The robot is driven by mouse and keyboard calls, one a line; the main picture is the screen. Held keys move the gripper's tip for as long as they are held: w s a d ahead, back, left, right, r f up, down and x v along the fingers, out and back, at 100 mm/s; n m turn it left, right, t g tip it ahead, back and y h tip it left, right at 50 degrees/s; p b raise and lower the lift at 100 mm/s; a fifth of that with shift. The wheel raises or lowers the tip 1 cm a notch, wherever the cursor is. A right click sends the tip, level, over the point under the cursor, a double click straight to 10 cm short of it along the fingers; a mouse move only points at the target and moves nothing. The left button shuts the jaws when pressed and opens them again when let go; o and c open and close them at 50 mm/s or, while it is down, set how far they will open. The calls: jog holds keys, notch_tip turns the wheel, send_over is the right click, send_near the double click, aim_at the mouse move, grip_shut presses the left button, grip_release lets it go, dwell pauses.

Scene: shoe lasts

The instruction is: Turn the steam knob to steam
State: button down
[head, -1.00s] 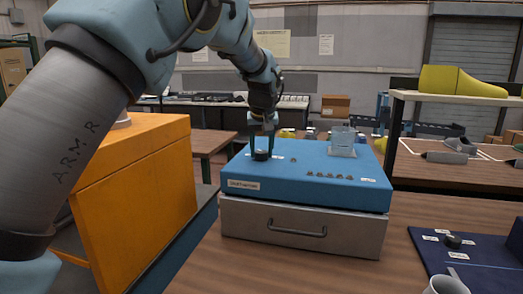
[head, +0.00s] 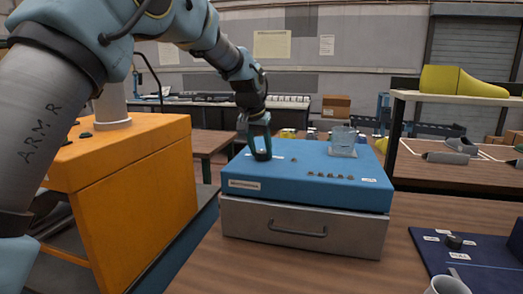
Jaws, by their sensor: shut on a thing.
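A blue-topped box (head: 300,181) with a metal drawer front stands on the wooden table. My gripper (head: 262,155) points down at the back left of its top, shut on a small dark knob there. The fingers hide most of that knob. A pale label shows just beside the gripper. Another dark knob (head: 454,242) stands on a dark blue panel (head: 484,262) at the lower right, with several white labels around it. The labels are too small to read, so I cannot tell by lettering which is the steam knob.
An orange cabinet (head: 135,205) stands at the left. A grey mug (head: 446,285) is at the bottom right. A shelf (head: 450,97) bears a yellow shoe last (head: 460,82).

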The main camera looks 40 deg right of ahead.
jog(key=m+g, duration=0.1)
jog(key=m, duration=0.1)
jog(key=m+p, duration=0.1)
jog(key=m, duration=0.1)
jog(key=m+g+p, duration=0.1)
jog(key=m, duration=0.1)
jog(key=shift+w+r+m+g, duration=0.15)
jog(key=shift+w+m+g, duration=0.15)
jog(key=shift+w, duration=0.05)
jog(key=m+g+p, duration=0.1)
jog(key=m, duration=0.1)
jog(key=shift+m+p, duration=0.3)
jog(key=shift+p, duration=0.1)
jog(key=shift+w+d+m+g+y+p, duration=0.1)
jog(key=shift+m+g+y+p, duration=0.3)
jog(key=shift+m+p, duration=1)
jog(key=shift+m+b, duration=0.3)
jog(key=shift+m, duration=0.1)
jog(key=shift+c, duration=1.6)
grip_release()
jog(key=b+v, duration=0.2)
jog(key=v, duration=0.8)
jog(key=shift+w+r+b, duration=0.2)
jog(key=shift+r+b, duration=0.05)
jog(key=shift+b, duration=0.1)
